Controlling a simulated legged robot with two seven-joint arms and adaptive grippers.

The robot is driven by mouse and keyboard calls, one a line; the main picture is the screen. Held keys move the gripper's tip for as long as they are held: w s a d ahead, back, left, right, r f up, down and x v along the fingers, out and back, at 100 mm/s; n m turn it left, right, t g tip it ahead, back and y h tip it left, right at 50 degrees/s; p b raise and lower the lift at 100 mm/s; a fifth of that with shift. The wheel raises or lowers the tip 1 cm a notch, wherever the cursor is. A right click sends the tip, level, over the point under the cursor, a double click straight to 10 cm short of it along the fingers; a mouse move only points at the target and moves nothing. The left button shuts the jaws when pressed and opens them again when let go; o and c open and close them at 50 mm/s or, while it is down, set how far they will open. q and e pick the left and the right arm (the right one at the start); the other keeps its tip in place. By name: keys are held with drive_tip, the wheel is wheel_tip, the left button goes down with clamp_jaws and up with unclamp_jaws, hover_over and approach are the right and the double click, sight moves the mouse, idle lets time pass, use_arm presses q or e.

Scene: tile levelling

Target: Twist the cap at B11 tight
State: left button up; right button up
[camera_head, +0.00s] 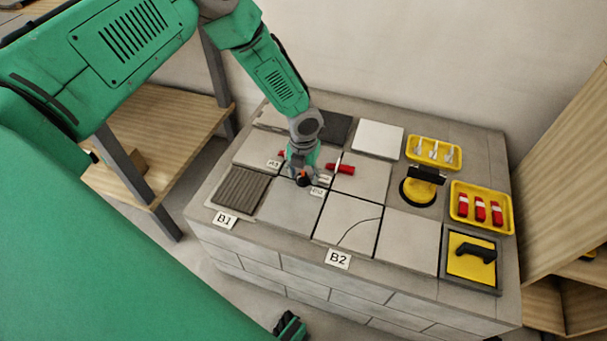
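My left gripper (302,178) points down over the tiled block top, where several tiles meet near its middle. Its fingers are small and dark here, and a bit of orange-red shows at their tips. I cannot tell whether they are shut on a cap. A small white label (318,191) stands right beside the fingertips, but its text is too small to read surely. A red piece (340,169) lies just right of the gripper, with a thin pale strip by it. Another bit of red (282,154) shows behind the gripper, partly hidden.
Larger labels B1 (225,220) and B2 (338,259) mark the front edge. At the right are a yellow tray with pale pieces (434,141), a yellow-and-black suction tool (418,191), a yellow tray with red pieces (460,206) and a black-handled yellow tool (470,262).

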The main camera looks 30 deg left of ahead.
use_arm(q)
drive_tip(key=shift+r, duration=0.1)
wheel_tip(320, 180, up, 12)
idle(0.5)
drive_tip(key=shift+f, duration=0.2)
